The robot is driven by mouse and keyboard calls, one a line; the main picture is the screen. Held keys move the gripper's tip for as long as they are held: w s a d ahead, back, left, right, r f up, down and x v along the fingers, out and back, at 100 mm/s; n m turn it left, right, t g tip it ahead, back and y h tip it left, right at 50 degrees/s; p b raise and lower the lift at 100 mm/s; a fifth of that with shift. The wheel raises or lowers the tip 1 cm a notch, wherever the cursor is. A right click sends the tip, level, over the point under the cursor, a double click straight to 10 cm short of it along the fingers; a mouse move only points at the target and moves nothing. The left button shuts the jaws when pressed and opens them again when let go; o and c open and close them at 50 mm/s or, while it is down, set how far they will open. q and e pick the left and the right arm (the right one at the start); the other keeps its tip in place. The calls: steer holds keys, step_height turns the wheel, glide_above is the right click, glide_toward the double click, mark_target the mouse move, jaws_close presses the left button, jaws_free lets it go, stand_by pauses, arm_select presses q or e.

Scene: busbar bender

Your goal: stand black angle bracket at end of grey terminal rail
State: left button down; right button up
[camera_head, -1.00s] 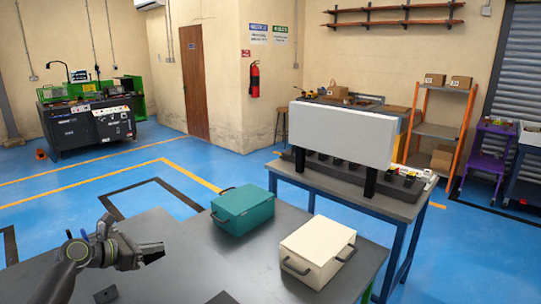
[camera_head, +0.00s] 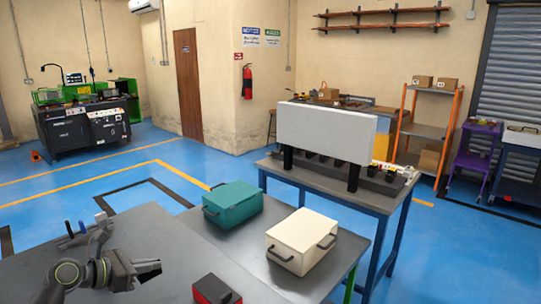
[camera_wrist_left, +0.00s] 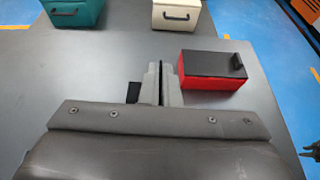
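My left gripper (camera_head: 150,270) hangs over the grey table at the lower left. In the left wrist view its fingers (camera_wrist_left: 162,85) are close together, with a thin dark strip between them; I cannot tell whether it is a held plate or a gap. A black piece (camera_wrist_left: 133,92), which may be the angle bracket, shows just left of the fingers, partly hidden. In the head view, what looks like the terminal rail (camera_head: 85,236), with blue, dark and grey upright parts, lies behind my left arm, partly covered by it. A dark shape at the wrist view's right edge may be my right gripper.
A red box with a black lid (camera_head: 215,290) stands right of my left gripper. A teal case (camera_head: 232,204) and a cream case (camera_head: 302,241) stand farther back. Bare table lies between them. A bench with a large grey panel (camera_head: 325,130) stands behind.

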arm_select(q)
steer(key=s+d+r+m, duration=0.1)
steer(key=s+d, duration=0.4)
steer(key=s, duration=0.6)
steer(key=s+d+m+g+h, duration=0.1)
steer(key=s+d, duration=0.5)
steer(key=s, duration=0.6)
steer(key=shift+r+g+h, duration=0.3)
steer(key=shift+r, duration=0.1)
steer(key=shift+a, duration=0.1)
